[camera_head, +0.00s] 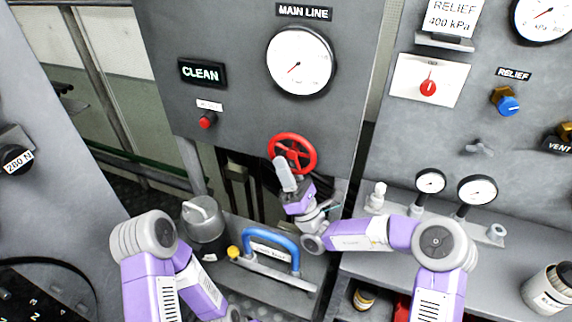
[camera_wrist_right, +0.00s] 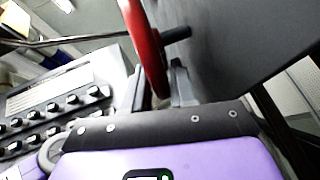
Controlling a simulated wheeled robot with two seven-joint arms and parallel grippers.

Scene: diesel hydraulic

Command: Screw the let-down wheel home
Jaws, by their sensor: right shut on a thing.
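The red let-down wheel (camera_head: 292,153) is a spoked handwheel low on the grey panel under the main line gauge. My right gripper (camera_head: 281,162) reaches up to the lower left of its rim and is shut on it; the gripper covers that part. In the right wrist view the wheel (camera_wrist_right: 148,48) shows nearly edge-on, with a short dark stem between it and the dark panel. The grip on the rim is partly hidden there behind my wrist housing. My left arm is at the lower left in the head view; its gripper is out of the picture.
The main line gauge (camera_head: 300,61) and CLEAN sign (camera_head: 202,73) are above the wheel. A blue handle (camera_head: 272,243) and a grey canister (camera_head: 203,219) stand below left. Small gauges (camera_head: 430,181) stand on the right ledge. A dark opening lies under the panel.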

